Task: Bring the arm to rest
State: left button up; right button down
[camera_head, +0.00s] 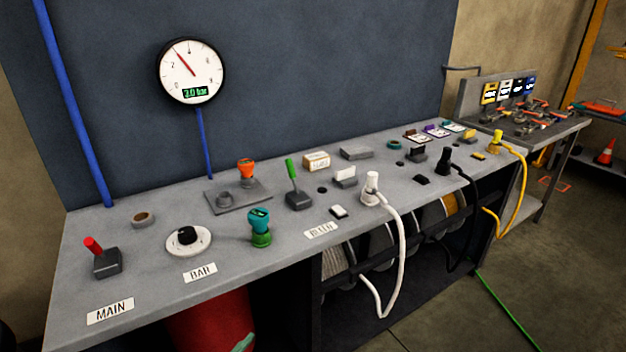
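Neither of my grippers nor any part of my arms shows in the head view. The grey bench (130,270) runs from the lower left to the upper right. On it stand a red lever labelled MAIN (103,258), a round dial labelled BAR (188,240) and a green lever (293,185). The red lever tilts left; the green lever stands nearly upright. The wall gauge (190,72) reads 3.0 bar on its display.
A teal and green coupling (260,228) and an orange-topped one (246,172) stand on the bench. A white cable (401,250), a black cable and a yellow cable (522,180) hang over the front edge. A red tank (212,322) is below. Floor at right is mostly clear.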

pick_arm(q)
jog(key=s+a+f+n+g+y, duration=0.3)
jog(key=s+a+f+y, duration=0.1)
jog(key=s+f, duration=0.3)
jog(key=s+a+f+n+g+y, duration=0.2)
jog(key=s+a+f, duration=0.4)
jog(key=s, duration=0.6)
notch_tip(320, 180, down, 2)
jog(key=n+y, duration=0.1)
jog(key=y, duration=0.1)
jog(key=shift+s+a+f+n+g+y, duration=0.2)
jog(key=shift+n+g+y, duration=0.1)
jog(key=shift+g, duration=0.1)
dwell(1.4)
